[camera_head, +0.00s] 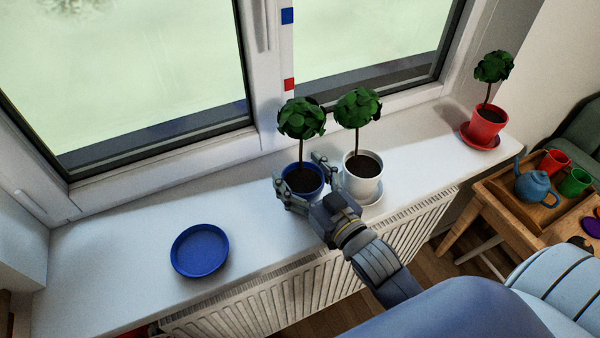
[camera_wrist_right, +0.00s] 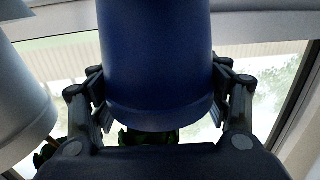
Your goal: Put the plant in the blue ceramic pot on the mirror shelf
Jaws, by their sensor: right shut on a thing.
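The blue pot (camera_head: 304,186) holds a small round-topped plant (camera_head: 301,119) with dark soil, and it is at the windowsill in the head view. My right gripper (camera_head: 301,176) is shut around the blue pot, one finger on each side. In the right wrist view the blue pot (camera_wrist_right: 156,65) fills the space between the fingers of the gripper (camera_wrist_right: 160,100). Whether the pot touches the sill cannot be told. I see no mirror shelf in these views. My left gripper is not in view.
A white pot (camera_head: 362,186) with a similar plant stands close to the right of the blue pot. A blue saucer (camera_head: 200,252) lies empty on the sill (camera_head: 110,262) at left. A red pot (camera_head: 486,126) stands far right. A wooden tray (camera_head: 513,201) holds a teapot and cups.

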